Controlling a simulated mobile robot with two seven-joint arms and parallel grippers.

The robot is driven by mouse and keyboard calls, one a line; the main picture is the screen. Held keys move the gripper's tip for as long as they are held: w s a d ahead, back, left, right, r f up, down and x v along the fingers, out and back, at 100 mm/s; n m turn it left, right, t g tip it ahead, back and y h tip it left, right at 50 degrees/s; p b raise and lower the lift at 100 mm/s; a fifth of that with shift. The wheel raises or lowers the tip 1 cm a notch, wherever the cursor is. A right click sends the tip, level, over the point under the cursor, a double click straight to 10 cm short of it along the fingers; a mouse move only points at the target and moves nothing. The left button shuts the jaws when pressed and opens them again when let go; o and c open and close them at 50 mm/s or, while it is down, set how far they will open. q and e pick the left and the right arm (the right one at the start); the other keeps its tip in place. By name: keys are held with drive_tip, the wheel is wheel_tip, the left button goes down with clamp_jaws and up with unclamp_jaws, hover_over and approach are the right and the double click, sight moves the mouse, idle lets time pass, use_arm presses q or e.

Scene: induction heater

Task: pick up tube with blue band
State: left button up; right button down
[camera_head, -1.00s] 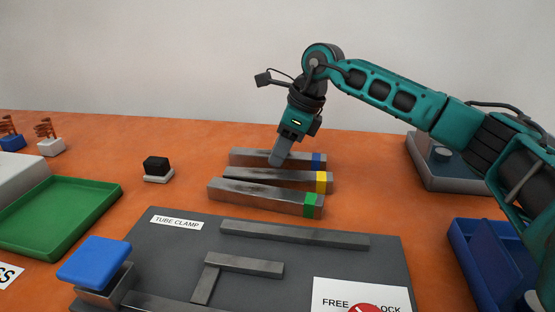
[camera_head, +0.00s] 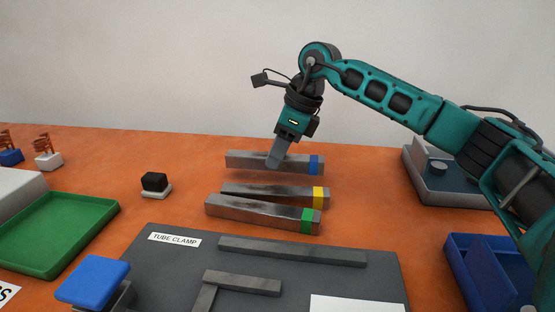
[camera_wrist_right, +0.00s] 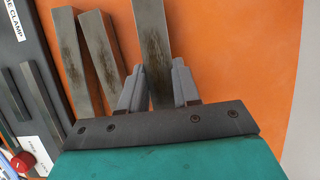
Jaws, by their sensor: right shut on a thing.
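The tube with the blue band (camera_head: 302,164) is a grey metal bar, roughly level, at the back of the tube group in the head view. My right gripper (camera_head: 275,162) is shut on it from above near its middle. The tube appears raised a little off the orange table. In the right wrist view the tube (camera_wrist_right: 153,42) runs between the two fingers (camera_wrist_right: 158,88); its blue band is out of that view. My left gripper is not in view.
The yellow-band tube (camera_head: 270,191) and green-band tube (camera_head: 255,211) lie in front. The dark tube clamp board (camera_head: 190,265) is nearer. A green tray (camera_head: 60,250) is at left, a blue bin (camera_head: 485,265) at right. A black button block (camera_head: 154,182) stands left of the tubes.

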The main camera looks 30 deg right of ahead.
use_arm(q)
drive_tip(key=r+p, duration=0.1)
drive_tip(key=p, duration=0.1)
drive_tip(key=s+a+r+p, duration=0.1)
drive_tip(key=p, duration=0.1)
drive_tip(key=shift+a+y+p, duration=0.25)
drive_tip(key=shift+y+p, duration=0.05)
use_arm(e)
wheel_tip(320, 180, up, 17)
